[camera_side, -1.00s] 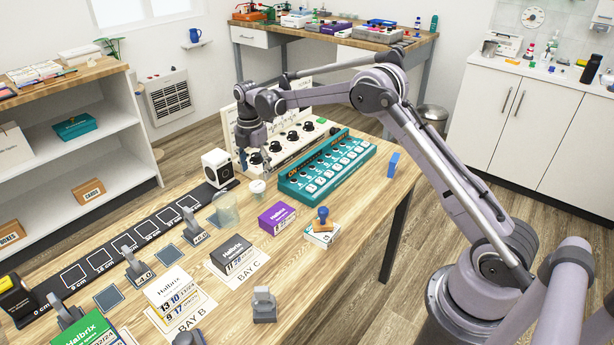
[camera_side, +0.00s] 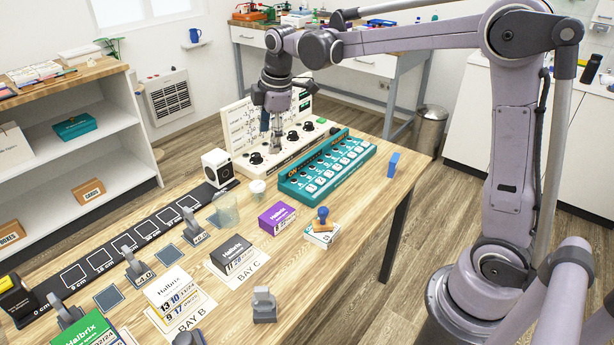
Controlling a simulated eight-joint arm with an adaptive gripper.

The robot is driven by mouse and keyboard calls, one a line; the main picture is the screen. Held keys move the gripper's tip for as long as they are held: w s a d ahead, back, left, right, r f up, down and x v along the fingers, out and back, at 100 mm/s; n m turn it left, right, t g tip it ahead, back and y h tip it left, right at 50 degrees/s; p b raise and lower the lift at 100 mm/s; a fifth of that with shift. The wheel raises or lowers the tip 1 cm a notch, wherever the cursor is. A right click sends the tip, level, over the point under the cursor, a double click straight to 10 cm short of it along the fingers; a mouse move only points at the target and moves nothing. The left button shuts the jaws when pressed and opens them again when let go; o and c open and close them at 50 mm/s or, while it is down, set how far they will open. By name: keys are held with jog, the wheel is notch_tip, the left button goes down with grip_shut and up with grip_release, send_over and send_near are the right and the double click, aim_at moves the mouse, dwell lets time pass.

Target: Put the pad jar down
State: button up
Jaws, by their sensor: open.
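A small pale jar with a whitish lid (camera_side: 258,188), which looks like the pad jar, stands upright on the wooden table (camera_side: 330,270). It is between the white cube with a dark round face and the teal panel. My gripper (camera_side: 274,143) is open, with nothing seen between its fingers. It hangs pointing down, above and to the right of the jar and apart from it, in front of the white knob panel. The fingertips are small and partly merge with the panel behind.
The white knob panel (camera_side: 262,168) and teal button panel (camera_side: 325,170) stand near the gripper. A clear cup (camera_side: 227,209), the white cube (camera_side: 217,167), a purple box (camera_side: 277,217) and a stamp (camera_side: 322,228) surround the jar.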

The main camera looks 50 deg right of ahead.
jog(key=s+a+f+m+t, duration=0.1)
jog(key=s+m+t, duration=0.1)
jog(key=s+m, duration=0.4)
jog(key=s+a+f+m+t, duration=0.2)
jog(key=s+m, duration=0.4)
jog(key=s, duration=0.9)
jog(key=shift+s+a+t, duration=0.15)
jog(key=shift+s+t, duration=0.15)
